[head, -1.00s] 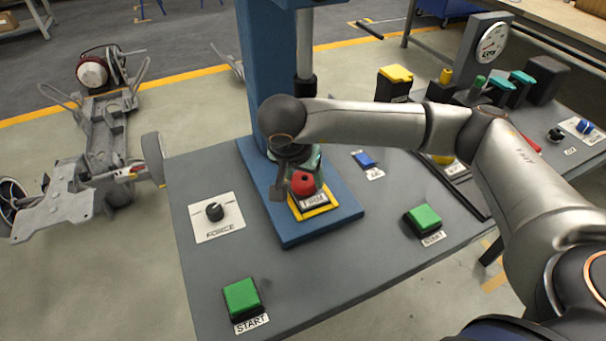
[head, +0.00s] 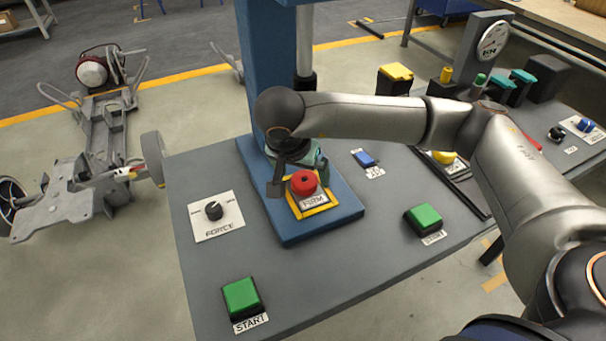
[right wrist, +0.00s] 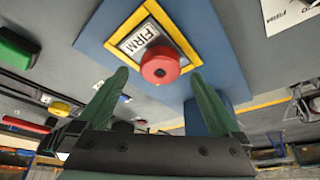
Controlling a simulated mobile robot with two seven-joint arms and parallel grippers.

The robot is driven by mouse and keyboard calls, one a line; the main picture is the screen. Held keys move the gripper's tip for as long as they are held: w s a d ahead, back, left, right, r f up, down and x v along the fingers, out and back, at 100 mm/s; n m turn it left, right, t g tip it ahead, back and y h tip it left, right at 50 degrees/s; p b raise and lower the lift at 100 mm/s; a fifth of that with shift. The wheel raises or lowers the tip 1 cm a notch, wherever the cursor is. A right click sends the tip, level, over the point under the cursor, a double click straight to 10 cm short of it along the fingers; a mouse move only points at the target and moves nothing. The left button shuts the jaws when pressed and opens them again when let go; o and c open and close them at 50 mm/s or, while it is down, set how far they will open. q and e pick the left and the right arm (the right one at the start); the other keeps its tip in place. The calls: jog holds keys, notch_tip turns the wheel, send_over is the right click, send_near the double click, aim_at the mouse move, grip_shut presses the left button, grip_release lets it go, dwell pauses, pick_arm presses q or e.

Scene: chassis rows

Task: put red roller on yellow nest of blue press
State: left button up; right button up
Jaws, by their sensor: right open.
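The red roller (head: 304,182) appears to stand upright on the yellow nest (head: 323,210) marked FIRM, at the foot of the blue press (head: 257,70). In the right wrist view, the red roller (right wrist: 160,65) overlaps the front part of the yellow nest (right wrist: 187,44). My right gripper (head: 298,174) is just behind and above the roller in the head view. In the right wrist view its green fingers (right wrist: 160,78) are spread on either side of the roller, with gaps to it. The roller's lower part is partly hidden. My left gripper is not in view.
A FORCE knob (head: 214,211) and a green START button (head: 241,297) lie left and front on the grey bench. Another green button (head: 424,216) and a blue switch (head: 366,158) are to the right. The press column and ram (head: 304,50) rise behind the gripper.

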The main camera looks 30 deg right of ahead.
jog(key=v, duration=1.1)
jog(key=shift+p, duration=0.4)
jog(key=shift+s+f, duration=0.1)
jog(key=shift+s, duration=0.1)
